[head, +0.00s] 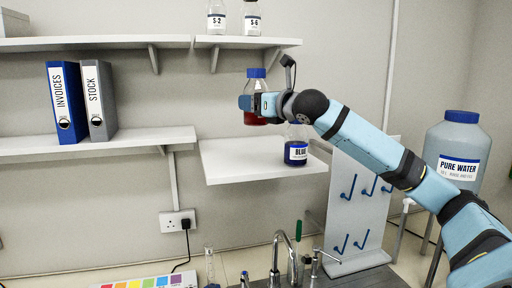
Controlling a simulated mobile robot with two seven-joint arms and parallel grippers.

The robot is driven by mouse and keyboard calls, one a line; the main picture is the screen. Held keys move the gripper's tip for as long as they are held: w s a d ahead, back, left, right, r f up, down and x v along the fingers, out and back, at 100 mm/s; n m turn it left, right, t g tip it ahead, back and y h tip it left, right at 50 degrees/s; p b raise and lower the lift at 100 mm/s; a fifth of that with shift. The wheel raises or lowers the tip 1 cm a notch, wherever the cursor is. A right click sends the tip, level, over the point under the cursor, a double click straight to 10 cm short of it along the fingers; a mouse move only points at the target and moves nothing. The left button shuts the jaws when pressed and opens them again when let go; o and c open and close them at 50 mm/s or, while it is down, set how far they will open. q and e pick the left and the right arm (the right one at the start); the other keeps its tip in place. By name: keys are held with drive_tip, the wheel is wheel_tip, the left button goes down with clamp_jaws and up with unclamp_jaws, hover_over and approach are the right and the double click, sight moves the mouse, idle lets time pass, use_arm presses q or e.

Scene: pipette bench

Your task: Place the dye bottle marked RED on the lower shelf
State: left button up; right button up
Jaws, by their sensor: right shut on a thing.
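My right gripper (258,104) is shut on a bottle with a blue cap and red liquid, the red dye bottle (255,118). It holds the bottle upright in the air, above the right-hand lower shelf (235,160) and below the upper shelf (262,42). The gripper hides any label on the bottle. A bottle marked BLUE (296,152) stands on the right half of the lower shelf, partly hidden at its top by my right arm. My left gripper is not in view.
Bottles S-2 (216,20) and S-6 (252,20) stand on the upper shelf. Two binders (82,102) stand on the left lower shelf (150,136). A PURE WATER container (455,150) is at right. The left part of the right-hand lower shelf is clear.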

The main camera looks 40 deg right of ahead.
drive_tip(key=shift+a+f, duration=0.1)
drive_tip(key=shift+f, duration=5.75)
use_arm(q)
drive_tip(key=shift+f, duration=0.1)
use_arm(e)
drive_tip(key=shift+s+f, duration=0.1)
drive_tip(key=shift+f, duration=0.05)
drive_tip(key=o, duration=1.5)
drive_tip(key=shift+o, duration=1.1)
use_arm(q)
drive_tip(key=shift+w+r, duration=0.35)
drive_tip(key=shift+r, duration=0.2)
